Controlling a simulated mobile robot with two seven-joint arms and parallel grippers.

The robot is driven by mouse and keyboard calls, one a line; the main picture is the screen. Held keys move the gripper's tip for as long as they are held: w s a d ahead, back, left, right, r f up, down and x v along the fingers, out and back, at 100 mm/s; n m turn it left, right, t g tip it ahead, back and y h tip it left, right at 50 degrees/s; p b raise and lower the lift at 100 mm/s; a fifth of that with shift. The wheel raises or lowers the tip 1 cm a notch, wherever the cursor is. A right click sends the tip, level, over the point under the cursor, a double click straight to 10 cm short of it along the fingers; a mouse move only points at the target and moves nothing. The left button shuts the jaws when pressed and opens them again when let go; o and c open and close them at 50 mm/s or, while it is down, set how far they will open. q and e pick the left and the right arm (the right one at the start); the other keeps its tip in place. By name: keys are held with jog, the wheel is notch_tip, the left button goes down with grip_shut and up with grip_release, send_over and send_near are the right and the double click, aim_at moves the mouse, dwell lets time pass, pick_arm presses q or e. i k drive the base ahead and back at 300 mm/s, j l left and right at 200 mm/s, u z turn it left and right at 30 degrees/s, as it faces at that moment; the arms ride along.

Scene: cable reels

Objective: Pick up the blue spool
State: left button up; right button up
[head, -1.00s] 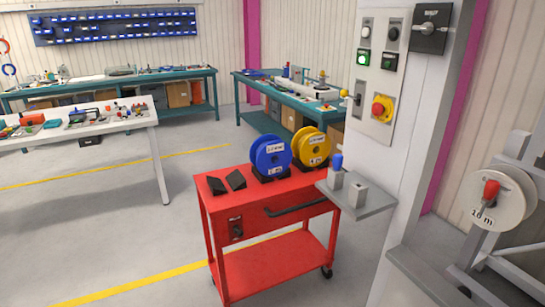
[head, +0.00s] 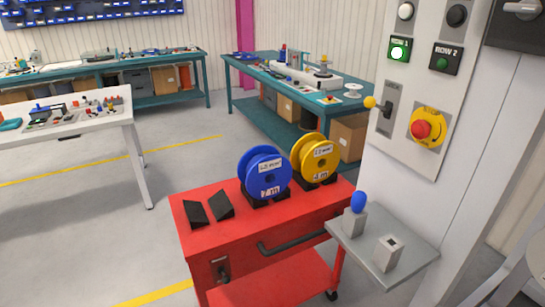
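The blue spool (head: 265,173) stands upright in a black cradle on top of the red cart (head: 230,235), near the middle of the head view. It carries white labels; the lower one appears to read 7 m. A yellow spool (head: 317,158) stands just to its right in its own black cradle, with a label that appears to read 4 m. Neither of my grippers shows in the head view.
Two black wedge blocks (head: 208,207) sit left of the blue spool. A grey shelf (head: 410,247) with a blue-topped peg (head: 357,207) juts out at the cart's right, below a control panel (head: 420,90). Workbenches stand behind; the floor at left is open.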

aim_at(265, 173)
jog(key=i+j, duration=0.2)
jog(key=i+j+z, duration=0.15)
jog(key=j, duration=0.3)
jog(key=i+j, duration=0.25)
jog(key=i+j+z, duration=0.1)
jog(key=j, duration=0.45)
jog(key=i+j+z, duration=0.1)
jog(key=j, duration=0.5)
